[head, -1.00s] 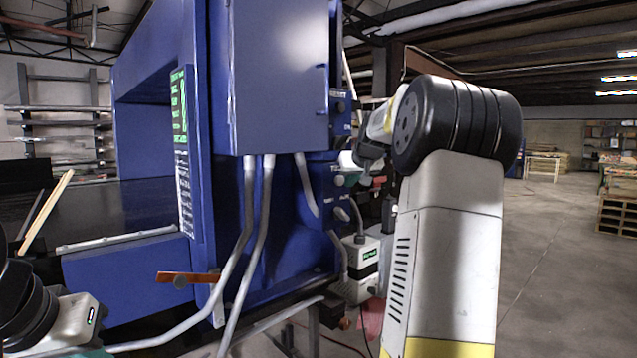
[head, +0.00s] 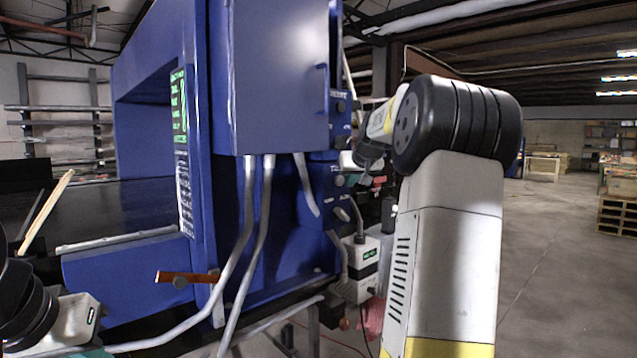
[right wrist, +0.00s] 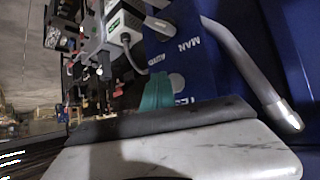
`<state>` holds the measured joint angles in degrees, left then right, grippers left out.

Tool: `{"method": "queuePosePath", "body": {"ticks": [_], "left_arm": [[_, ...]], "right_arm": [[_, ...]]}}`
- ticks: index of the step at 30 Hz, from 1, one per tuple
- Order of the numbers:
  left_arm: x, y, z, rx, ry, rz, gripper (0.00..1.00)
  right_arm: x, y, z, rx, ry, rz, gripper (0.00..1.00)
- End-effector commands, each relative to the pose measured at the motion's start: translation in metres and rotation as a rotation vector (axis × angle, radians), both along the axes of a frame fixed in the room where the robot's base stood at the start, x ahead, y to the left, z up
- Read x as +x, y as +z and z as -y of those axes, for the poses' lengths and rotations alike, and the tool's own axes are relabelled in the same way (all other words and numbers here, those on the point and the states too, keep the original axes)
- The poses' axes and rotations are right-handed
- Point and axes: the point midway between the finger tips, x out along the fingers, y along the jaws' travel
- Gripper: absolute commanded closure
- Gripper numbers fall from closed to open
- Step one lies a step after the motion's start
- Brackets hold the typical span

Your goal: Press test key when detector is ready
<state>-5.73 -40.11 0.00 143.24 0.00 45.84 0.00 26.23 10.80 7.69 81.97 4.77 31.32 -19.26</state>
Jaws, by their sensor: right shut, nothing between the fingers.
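The blue detector (head: 275,75) fills the middle of the head view, with a lit green display (head: 180,105) on its front edge; its text is too small to read. In the right wrist view, a round grey key (right wrist: 178,81) sits on the blue panel beside a partly hidden label beginning "TES". My right gripper (head: 365,181) is shut and empty at the detector's side panel. Its teal fingertip (right wrist: 157,93) lies right beside the key in the picture; I cannot tell whether they touch. My left gripper (head: 97,353) is mostly cut off at the lower left.
A conveyor belt (head: 105,208) runs through the detector's opening. Grey conduits (head: 245,235) hang in front of the blue side. A white box with a small green screen (head: 364,258) is mounted below the panel. An orange-brown lever (head: 188,277) sticks out. Open floor lies at the right.

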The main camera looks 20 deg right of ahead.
Motion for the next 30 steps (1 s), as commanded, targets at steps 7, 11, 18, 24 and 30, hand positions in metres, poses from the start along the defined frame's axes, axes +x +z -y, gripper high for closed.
{"method": "queuePosePath", "body": {"ticks": [7, 11, 18, 24, 30], "left_arm": [[0.0, 0.0, 0.0, 0.0, 0.0, 0.0, 1.0], [0.0, 0.0, 0.0, 0.0, 0.0, 0.0, 1.0], [0.0, 0.0, 0.0, 0.0, 0.0, 0.0, 1.0], [0.0, 0.0, 0.0, 0.0, 0.0, 0.0, 1.0], [0.0, 0.0, 0.0, 0.0, 0.0, 0.0, 1.0]], "right_arm": [[0.0, 0.0, 0.0, 0.0, 0.0, 0.0, 1.0], [0.0, 0.0, 0.0, 0.0, 0.0, 0.0, 1.0], [0.0042, 0.0003, -0.0018, -0.001, 0.001, 0.001, 1.0], [0.0079, 0.0005, -0.0035, -0.001, 0.001, 0.0, 1.0], [0.0077, 0.0003, -0.0034, 0.0, 0.0, 0.0, 1.0]]}}
